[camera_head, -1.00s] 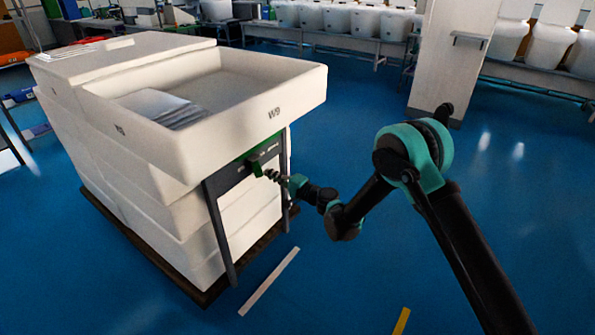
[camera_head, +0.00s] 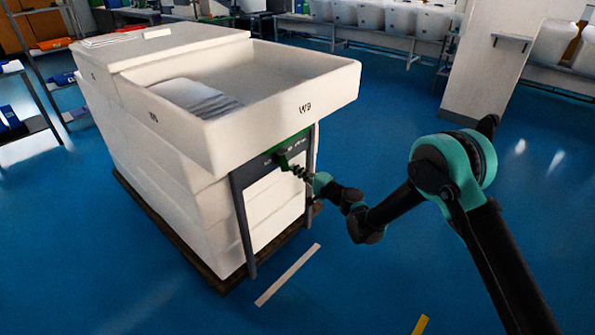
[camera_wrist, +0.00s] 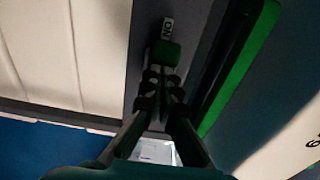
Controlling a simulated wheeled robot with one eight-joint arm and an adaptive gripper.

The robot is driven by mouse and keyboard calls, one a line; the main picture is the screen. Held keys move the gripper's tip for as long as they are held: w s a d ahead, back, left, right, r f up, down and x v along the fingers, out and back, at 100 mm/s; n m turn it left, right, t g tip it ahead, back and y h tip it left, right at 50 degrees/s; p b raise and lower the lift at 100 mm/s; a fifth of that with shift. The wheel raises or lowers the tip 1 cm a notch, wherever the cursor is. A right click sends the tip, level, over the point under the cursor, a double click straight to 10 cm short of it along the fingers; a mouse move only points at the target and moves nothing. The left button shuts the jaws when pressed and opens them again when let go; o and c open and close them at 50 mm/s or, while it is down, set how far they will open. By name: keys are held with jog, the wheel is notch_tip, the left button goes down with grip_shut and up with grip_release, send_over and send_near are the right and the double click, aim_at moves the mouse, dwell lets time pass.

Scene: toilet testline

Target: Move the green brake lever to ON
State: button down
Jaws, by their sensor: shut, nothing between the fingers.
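The green brake lever (camera_head: 282,160) is on the grey front frame of the white cart, just below the tub's rim. In the wrist view its green block end (camera_wrist: 164,54) lies just beside a small "ON" label (camera_wrist: 167,28), which reads upside down. My gripper (camera_head: 292,169) is shut and empty at the lever. In the wrist view my gripper (camera_wrist: 164,78) has its fingers closed together right at the green block. I cannot tell whether they touch it. The fingers hide part of the lever and of the frame behind.
The white cart (camera_head: 190,205) stands on a dark base, with a sheet stack (camera_head: 200,98) in its top tub. A green bar (camera_wrist: 238,65) runs beside the lever. A pillar (camera_head: 500,60) stands behind my arm.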

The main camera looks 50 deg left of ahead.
jog(key=w+d, duration=0.1)
jog(key=d, duration=1)
jog(key=shift+w+d, duration=0.25)
jog(key=shift+d, duration=0.05)
